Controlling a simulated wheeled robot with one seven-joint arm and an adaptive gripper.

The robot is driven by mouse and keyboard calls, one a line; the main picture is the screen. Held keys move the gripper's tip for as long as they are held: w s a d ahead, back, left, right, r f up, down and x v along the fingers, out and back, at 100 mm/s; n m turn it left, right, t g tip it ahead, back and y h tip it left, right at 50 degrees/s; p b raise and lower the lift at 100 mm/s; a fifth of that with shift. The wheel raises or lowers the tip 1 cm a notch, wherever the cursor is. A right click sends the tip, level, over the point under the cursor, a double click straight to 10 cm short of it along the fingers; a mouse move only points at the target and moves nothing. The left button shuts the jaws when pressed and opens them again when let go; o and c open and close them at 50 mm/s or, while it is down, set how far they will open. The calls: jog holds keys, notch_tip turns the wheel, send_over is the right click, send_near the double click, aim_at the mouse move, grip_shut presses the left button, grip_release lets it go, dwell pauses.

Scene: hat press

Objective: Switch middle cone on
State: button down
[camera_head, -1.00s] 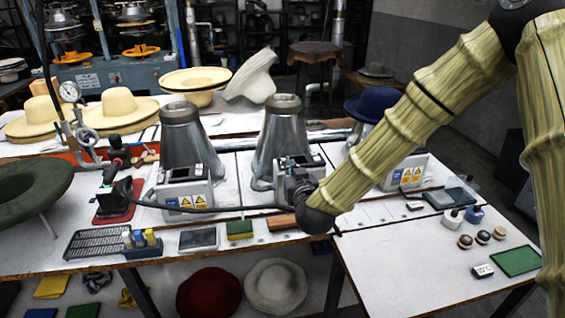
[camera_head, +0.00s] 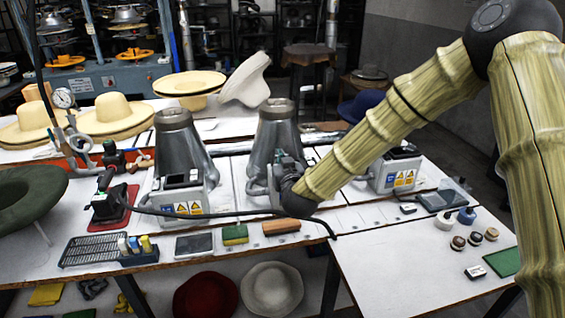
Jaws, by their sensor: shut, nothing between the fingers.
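The middle cone (camera_head: 276,140) is a grey metal cone standing on the white bench (camera_head: 355,219). Its control box is almost wholly hidden behind my gripper and wrist, so its switch cannot be seen. My gripper (camera_head: 283,170) is dark, shut and empty, at the front of the middle cone's base. I cannot tell whether it touches the box. The left cone (camera_head: 177,140) stands beside it with its grey control box (camera_head: 181,193) in plain view. The right control box (camera_head: 398,174) shows beyond my arm; the right cone is hidden behind the arm.
A black cable (camera_head: 230,212) runs low across the bench front. A wooden block (camera_head: 281,226), a green-yellow sponge (camera_head: 234,234) and a flat grey device (camera_head: 194,244) lie near the edge. A blue hat (camera_head: 352,106) is behind my arm.

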jog(key=p+x, duration=0.1)
jog(key=x, duration=0.3)
jog(key=shift+w+r, duration=0.1)
jog(key=shift+w, duration=0.1)
jog(key=shift+f, duration=0.55)
jog(key=shift+w+f+p, duration=0.2)
jog(key=shift+f+p, duration=0.45)
jog(key=shift+f, duration=0.9)
